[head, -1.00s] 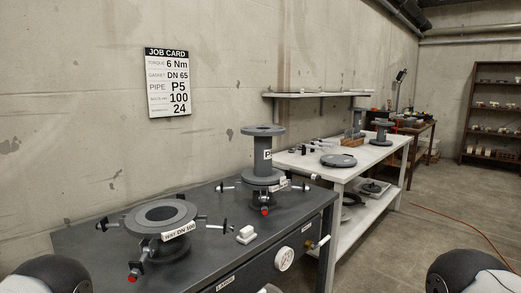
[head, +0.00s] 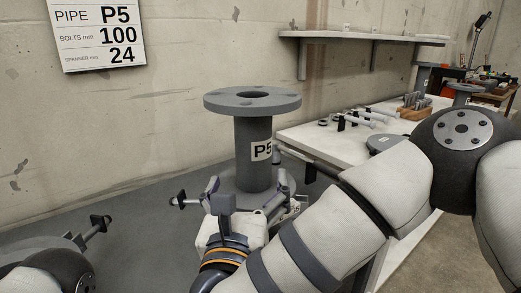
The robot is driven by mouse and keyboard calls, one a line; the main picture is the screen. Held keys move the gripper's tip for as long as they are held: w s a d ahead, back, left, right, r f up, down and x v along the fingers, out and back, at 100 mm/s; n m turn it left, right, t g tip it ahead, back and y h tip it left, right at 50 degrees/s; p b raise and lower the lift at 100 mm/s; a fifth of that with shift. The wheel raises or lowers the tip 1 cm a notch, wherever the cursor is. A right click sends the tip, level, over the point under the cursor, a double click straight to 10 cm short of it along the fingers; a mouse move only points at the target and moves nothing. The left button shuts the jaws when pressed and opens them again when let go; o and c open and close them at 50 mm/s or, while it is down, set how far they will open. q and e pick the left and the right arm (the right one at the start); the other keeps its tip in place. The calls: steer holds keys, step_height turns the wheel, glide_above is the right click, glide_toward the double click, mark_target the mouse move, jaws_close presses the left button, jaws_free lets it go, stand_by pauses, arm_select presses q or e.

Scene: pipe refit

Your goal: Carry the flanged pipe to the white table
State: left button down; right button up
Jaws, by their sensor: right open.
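The grey flanged pipe (head: 251,137) with the P5 label stands upright on the dark grey bench, with a wide round flange on top. Its lower end is partly hidden behind my right gripper. My right gripper (head: 240,194) is open at the near side of the pipe's lower part, fingers pointing toward it. Whether they touch the pipe I cannot tell. The white table (head: 317,142) stands behind and to the right of the pipe, partly hidden by my right arm.
The white table carries small tools, a dark disc (head: 384,143) and a wooden block (head: 413,111). A shelf (head: 350,37) hangs above. The job card (head: 97,32) is on the wall.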

mark_target(253, 136)
steer(key=shift+m+h, duration=0.3)
steer(key=shift+m, duration=0.4)
steer(key=w+r, duration=0.1)
steer(key=w, duration=0.2)
steer(key=w+r, duration=0.1)
steer(key=w, duration=0.1)
steer(key=shift+d+r, duration=0.3)
steer(key=shift+d, duration=0.1)
steer(key=w, duration=0.4)
steer(key=w+r, duration=0.1)
steer(key=w, duration=0.2)
steer(key=shift+d, duration=0.15)
steer(key=c, duration=1.8)
steer(key=shift+r, duration=0.1)
jaws_close()
steer(key=shift+r, duration=0.1)
